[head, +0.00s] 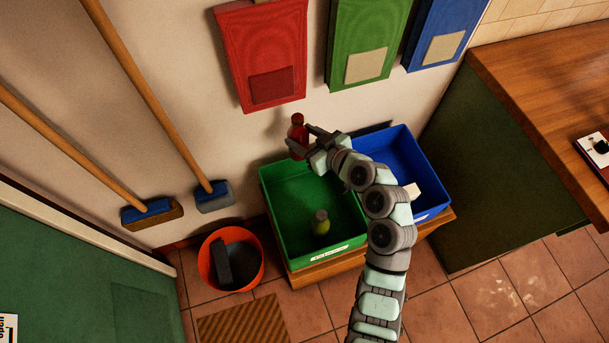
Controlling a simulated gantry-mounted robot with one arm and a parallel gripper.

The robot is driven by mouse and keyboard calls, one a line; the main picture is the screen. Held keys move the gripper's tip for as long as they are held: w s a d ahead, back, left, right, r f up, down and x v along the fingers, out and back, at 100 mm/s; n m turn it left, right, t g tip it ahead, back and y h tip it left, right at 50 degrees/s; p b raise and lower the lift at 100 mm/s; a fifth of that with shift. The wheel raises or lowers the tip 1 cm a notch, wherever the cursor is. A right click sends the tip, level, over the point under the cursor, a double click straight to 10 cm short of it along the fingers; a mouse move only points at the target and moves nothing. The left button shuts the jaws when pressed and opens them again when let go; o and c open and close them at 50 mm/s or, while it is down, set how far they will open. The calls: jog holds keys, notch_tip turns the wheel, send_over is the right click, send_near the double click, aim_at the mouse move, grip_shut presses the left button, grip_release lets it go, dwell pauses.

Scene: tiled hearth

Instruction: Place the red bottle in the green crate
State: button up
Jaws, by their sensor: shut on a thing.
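The red bottle (297,134) is upright between the fingers of my gripper (304,142), which is shut on it. It appears above the back edge of the green crate (290,262), near the wall; its exact height cannot be told. The green crate stands on a wooden bench, open at the top. A green bottle (321,222) stands inside it toward the front right. My arm comes up from the bottom of the view and covers part of the crate's right side.
A blue crate (419,158) with a white item in it stands just right of the green crate. An orange bucket (207,277) holding a dark block is at the left. Two brooms lean on the wall. Red, green and blue bags hang above. A wooden counter (530,75) is at right.

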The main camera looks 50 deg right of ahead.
notch_tip(320, 180, down, 18)
jog(key=b, duration=0.4)
jog(key=shift+r+b, duration=0.25)
jog(key=shift+b, duration=0.05)
jog(key=shift+a, duration=0.1)
jog(key=shift+f+b, duration=0.35)
jog(key=shift+b, duration=0.15)
jog(key=shift+f+b, duration=0.3)
jog(key=shift+b, duration=0.2)
jog(key=o, duration=1.6)
jog(key=shift+r, duration=0.2)
